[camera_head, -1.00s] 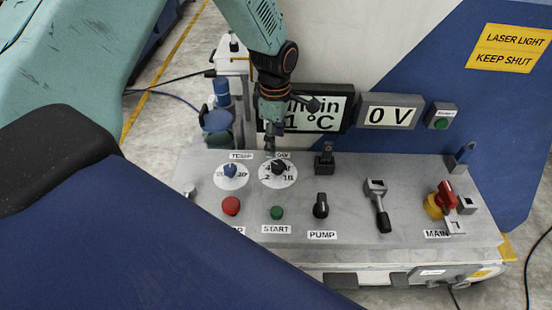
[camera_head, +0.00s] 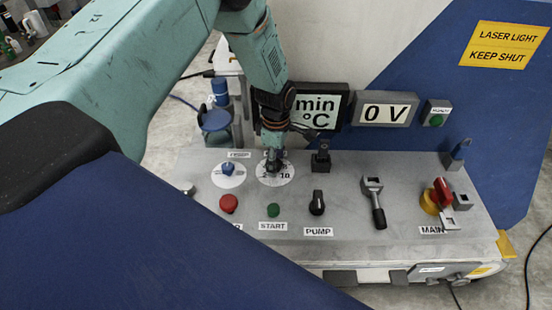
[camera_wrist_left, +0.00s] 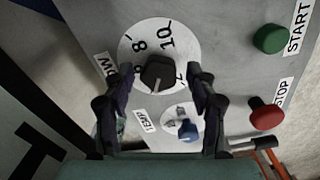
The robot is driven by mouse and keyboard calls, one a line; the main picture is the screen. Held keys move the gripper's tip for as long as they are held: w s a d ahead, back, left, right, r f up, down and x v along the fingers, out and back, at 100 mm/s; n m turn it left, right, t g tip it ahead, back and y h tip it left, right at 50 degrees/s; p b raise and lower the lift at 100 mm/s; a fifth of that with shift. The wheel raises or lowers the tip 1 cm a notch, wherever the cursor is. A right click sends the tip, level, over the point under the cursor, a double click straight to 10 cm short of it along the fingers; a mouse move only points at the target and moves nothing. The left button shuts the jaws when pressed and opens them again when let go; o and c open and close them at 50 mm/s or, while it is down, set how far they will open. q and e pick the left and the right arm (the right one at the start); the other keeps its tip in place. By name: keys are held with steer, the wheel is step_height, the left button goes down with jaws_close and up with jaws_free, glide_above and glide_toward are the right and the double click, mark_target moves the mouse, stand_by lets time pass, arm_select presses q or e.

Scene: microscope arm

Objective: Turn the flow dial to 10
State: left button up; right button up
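The flow dial is a white disc (camera_head: 263,179) with a black knob (camera_wrist_left: 157,72) at its middle, on the grey panel's left half. In the left wrist view the disc (camera_wrist_left: 186,50) shows the numbers 8 and 10 above the knob. My left gripper (camera_head: 274,156) is down at the dial from above and hides most of the knob in the head view. In the left wrist view its two dark fingers stand apart on either side of the knob, with gaps showing. My right gripper is not in view.
The blue temp knob (camera_head: 228,169) is just left of the dial. A red stop button (camera_head: 229,204), green start button (camera_head: 273,210) and pump switch (camera_head: 317,203) are in front. A display (camera_head: 316,117) stands behind, partly covered by my arm. A lever and main switch are farther right.

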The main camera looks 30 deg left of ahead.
arm_select(q)
steer(key=shift+a+f, duration=0.1)
steer(key=shift+a, duration=0.25)
steer(key=c, duration=0.4)
steer(key=shift+d, duration=0.1)
steer(key=c, duration=0.6)
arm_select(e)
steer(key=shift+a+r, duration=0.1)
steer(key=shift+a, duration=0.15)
